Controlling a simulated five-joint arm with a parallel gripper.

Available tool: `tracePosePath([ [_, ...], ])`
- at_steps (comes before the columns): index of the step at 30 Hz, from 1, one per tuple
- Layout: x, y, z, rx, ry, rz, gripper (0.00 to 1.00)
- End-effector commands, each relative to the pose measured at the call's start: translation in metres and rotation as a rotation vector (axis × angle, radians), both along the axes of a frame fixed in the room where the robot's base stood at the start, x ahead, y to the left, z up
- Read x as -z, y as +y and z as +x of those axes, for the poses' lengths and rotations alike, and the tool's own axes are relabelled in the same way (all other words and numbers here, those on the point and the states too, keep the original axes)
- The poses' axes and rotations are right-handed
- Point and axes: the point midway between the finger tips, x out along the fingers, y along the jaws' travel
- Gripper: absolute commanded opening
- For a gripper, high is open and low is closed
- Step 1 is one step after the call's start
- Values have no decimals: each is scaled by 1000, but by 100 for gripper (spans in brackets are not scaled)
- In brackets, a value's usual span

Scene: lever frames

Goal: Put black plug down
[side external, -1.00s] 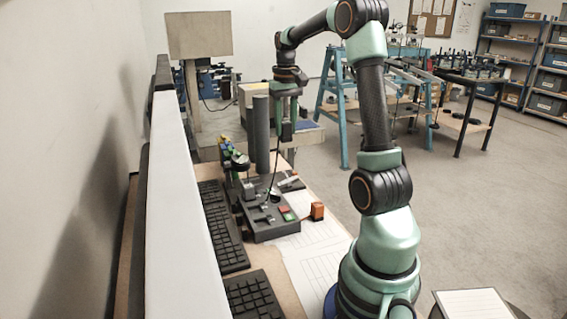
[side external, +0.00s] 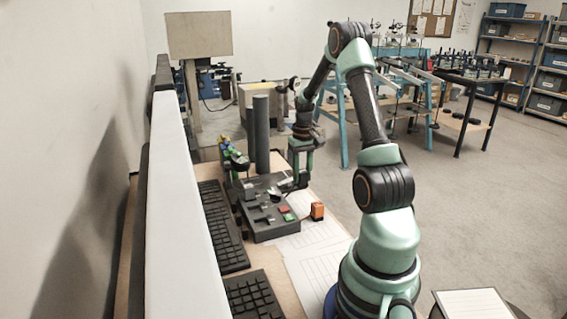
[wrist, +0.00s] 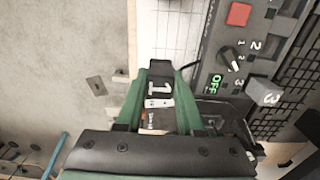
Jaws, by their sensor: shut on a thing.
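My gripper (side external: 302,165) points down beside the right far edge of the dark control box (side external: 262,228). It is shut on the black plug (side external: 302,180), which shows as a dark piece below the fingers. In the wrist view, the plug (wrist: 158,88), with a white "1" label, sits between the green fingers of my gripper (wrist: 165,100). The plug's underside and any contact with the desk are hidden. The control box (wrist: 222,65) lies to the right of the plug in the wrist view, with a red button, a knob and a green OFF sign.
An orange block (side external: 317,211) sits right of the box on white paper (side external: 318,245). A dark upright cylinder (side external: 261,135) stands behind the box. Keyboards (side external: 222,228) lie to the left. The desk edge is close to my gripper, with floor beyond.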

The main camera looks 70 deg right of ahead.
Motion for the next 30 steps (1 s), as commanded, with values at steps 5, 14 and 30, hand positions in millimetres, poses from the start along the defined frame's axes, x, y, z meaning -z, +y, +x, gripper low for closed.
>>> tracePosePath([
  [5,13,0,0,0,1,1,0],
  [14,49,0,0,0,0,0,0],
  [30,53,0,0,0,-1,-1,67],
])
